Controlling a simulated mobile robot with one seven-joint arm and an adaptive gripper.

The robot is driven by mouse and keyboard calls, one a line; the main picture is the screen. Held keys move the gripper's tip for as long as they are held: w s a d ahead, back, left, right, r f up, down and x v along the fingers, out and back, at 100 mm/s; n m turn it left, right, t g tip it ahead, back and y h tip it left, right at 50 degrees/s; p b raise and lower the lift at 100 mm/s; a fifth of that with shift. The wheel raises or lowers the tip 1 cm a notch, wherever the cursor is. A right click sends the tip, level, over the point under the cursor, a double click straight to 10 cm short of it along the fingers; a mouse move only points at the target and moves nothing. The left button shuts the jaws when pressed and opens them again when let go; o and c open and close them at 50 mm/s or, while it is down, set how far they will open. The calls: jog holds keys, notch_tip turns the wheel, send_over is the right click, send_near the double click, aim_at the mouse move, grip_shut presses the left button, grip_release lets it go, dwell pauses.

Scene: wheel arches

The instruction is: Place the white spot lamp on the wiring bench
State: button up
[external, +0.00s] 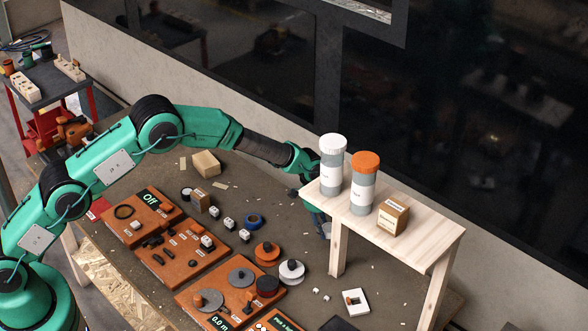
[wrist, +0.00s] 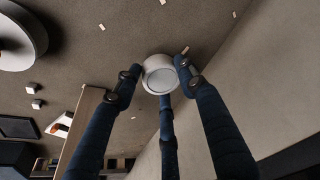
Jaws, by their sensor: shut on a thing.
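The white spot lamp (wrist: 159,74), a short white cylinder with a grey round face, sits between the dark blue fingers of my gripper (wrist: 160,76) in the wrist view. The fingers are closed around its sides. In the external view my gripper (external: 322,222) points down beside the left end of a pale wooden stand, whose leg partly hides it. The lamp is hard to make out there. The large brown worktop (external: 240,178) lies below the gripper; I cannot tell whether it or the wooden stand (external: 430,238) is the wiring bench.
The stand carries a white-lidded jar (external: 332,165), an orange-lidded jar (external: 362,185) and a small box (external: 393,214). Orange boards (external: 180,250) with parts cover the left of the worktop. A blue tape ring (external: 254,221) and round knobs lie between. A wall runs behind.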

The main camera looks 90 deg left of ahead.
aim_at(326, 229)
jog(key=shift+f, duration=1.8)
jog(key=shift+f, duration=0.1)
jog(key=o, duration=1.2)
jog(key=shift+c, duration=0.2)
jog(key=v, duration=1.2)
jog(key=shift+p, duration=0.3)
